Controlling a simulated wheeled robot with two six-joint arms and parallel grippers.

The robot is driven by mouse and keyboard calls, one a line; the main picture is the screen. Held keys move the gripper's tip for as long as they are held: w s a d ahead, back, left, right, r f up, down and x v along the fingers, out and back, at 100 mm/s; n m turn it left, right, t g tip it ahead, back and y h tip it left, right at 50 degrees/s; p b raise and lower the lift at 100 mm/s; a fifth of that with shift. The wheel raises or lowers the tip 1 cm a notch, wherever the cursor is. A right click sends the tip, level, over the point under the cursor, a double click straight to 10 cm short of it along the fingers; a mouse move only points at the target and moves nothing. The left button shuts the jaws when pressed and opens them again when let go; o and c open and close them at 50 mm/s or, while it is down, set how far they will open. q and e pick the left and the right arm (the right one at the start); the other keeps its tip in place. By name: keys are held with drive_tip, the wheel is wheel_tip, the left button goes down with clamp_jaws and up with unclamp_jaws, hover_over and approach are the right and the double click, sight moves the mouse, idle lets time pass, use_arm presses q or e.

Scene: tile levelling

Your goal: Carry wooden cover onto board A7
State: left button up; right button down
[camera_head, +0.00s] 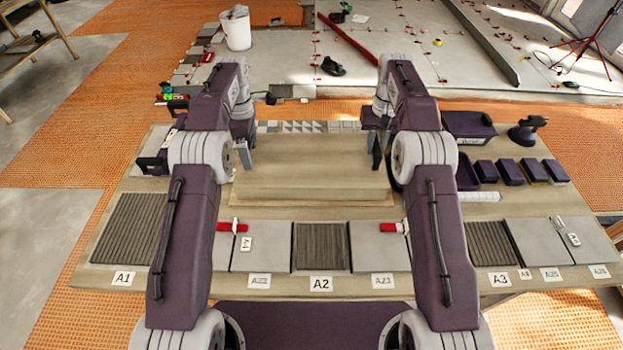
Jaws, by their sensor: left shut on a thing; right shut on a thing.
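The wooden cover (312,168), a wide pale box-like piece, lies level in the middle of the table in the head view. A thin wooden board (300,202) shows beneath its front edge. I cannot tell whether the cover touches it. No A7 label is readable, so I cannot tell whether this is board A7. My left gripper (246,156) is shut on the cover's left end. My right gripper (377,153) is shut on its right end. My arms hide parts of the table on both sides.
Grey and ribbed tiles with labels A1 (124,278), A2 (321,284) and A3 (499,280) line the table's front. Red clips (232,227) sit between tiles. Several purple blocks (510,172), a purple bin (468,125) and a suction cup tool (527,131) stand at right. Patterned tiles (298,127) lie behind the cover.

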use_arm(q)
drive_tip(key=shift+f+b, duration=0.4)
drive_tip(key=shift+f, duration=0.3)
use_arm(e)
drive_tip(key=shift+f, duration=0.65)
use_arm(q)
drive_tip(key=o, duration=1.6)
drive_tip(key=shift+f, duration=0.2)
use_arm(e)
drive_tip(key=c, duration=1.7)
unclamp_jaws()
drive_tip(key=shift+f, duration=0.2)
use_arm(q)
drive_tip(key=shift+o, duration=1)
drive_tip(key=shift+r, duration=0.25)
use_arm(e)
drive_tip(key=o, duration=0.4)
drive_tip(key=shift+r, duration=0.2)
